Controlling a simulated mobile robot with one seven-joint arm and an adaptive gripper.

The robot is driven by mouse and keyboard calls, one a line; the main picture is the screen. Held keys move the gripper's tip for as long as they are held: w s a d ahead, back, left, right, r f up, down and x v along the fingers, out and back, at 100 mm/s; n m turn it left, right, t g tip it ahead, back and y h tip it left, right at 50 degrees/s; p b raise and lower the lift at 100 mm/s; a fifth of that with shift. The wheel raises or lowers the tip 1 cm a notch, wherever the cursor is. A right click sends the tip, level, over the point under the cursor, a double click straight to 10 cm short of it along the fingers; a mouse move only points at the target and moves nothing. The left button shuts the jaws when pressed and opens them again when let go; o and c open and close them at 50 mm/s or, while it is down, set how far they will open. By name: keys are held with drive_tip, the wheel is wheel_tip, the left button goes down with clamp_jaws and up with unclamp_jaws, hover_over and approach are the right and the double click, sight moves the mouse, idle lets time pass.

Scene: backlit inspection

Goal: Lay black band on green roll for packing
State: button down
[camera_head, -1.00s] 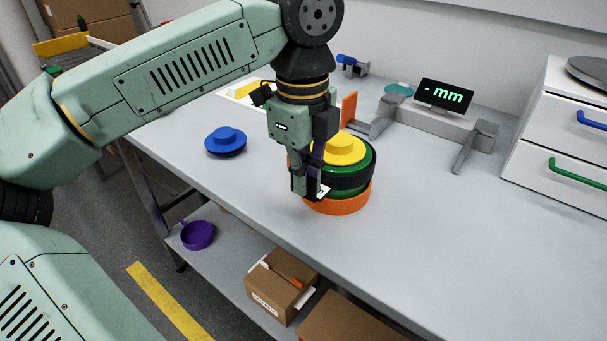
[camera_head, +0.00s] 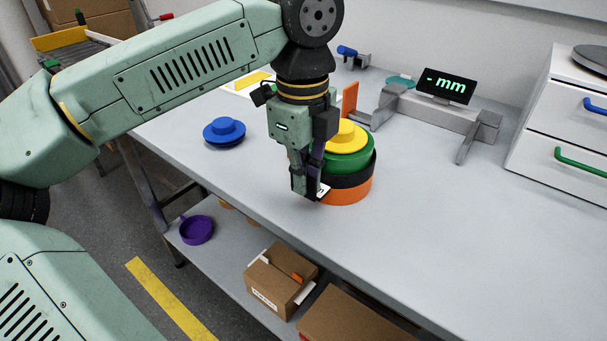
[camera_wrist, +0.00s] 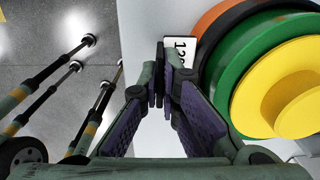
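The black band (camera_head: 356,179) sits low in a round stack, around or just under the green roll (camera_head: 352,159) and directly above an orange ring (camera_head: 350,194). A yellow stepped disc (camera_head: 345,133) tops the green roll. The stack also shows at the right of the wrist view, with the green roll (camera_wrist: 222,75) inside the dark band. My gripper (camera_head: 313,193) is at the stack's left side, pointing down, fingertips near the orange ring's height. In the wrist view its fingers (camera_wrist: 160,78) come together and nothing clear shows between them. A white tag (camera_wrist: 180,50) marked "12" is beside the tips.
A blue stepped disc (camera_head: 224,131) lies left on the table. A grey gauge (camera_head: 435,112) with a "- mm" display stands behind, and white drawers (camera_head: 555,130) at right. Table front is clear.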

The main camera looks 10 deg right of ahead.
drive_tip(key=c, duration=1.7)
unclamp_jaws()
wheel_tip(320, 180, up, 12)
drive_tip(key=shift+r, duration=0.1)
